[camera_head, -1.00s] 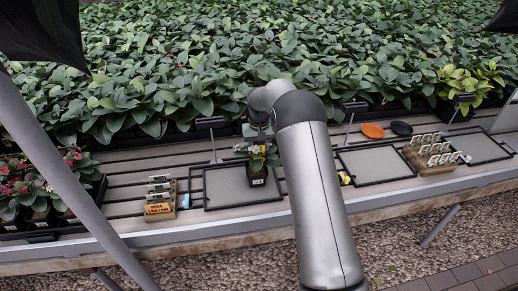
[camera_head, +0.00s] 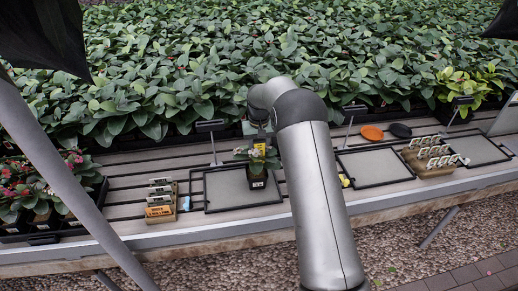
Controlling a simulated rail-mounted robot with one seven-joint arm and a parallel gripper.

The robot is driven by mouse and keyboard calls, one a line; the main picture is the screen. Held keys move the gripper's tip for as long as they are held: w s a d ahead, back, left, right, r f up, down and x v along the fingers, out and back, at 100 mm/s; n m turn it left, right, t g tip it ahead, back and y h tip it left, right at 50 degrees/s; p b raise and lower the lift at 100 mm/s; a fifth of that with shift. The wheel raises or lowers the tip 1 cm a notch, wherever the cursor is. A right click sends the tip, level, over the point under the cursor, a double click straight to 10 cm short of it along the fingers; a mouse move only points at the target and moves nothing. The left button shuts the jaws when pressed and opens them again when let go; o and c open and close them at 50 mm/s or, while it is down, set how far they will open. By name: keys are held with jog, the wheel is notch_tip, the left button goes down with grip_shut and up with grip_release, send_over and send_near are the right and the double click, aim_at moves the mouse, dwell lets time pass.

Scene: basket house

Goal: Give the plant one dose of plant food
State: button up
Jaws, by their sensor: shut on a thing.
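The potted plant (camera_head: 256,178) stands upright in a dark pot with a white label, on a grey tray (camera_head: 223,190) on the bench. My gripper (camera_head: 261,134) is directly above the plant, partly hidden by my arm. It is shut on a small yellow thing (camera_head: 260,147), which hangs just over the leaves. Its shape is too small to make out, and I cannot tell whether it touches the plant.
A wooden holder with upright cards (camera_head: 160,212) and a small blue thing (camera_head: 186,203) are left of the tray. Right are a second tray (camera_head: 375,167), an orange disc (camera_head: 372,133), a dark disc (camera_head: 400,130) and a card rack (camera_head: 430,160). Dense foliage (camera_head: 220,70) fills the back.

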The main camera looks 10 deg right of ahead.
jog(key=shift+r+p, duration=0.95)
jog(key=shift+r, duration=1.3)
jog(key=shift+f, duration=0.1)
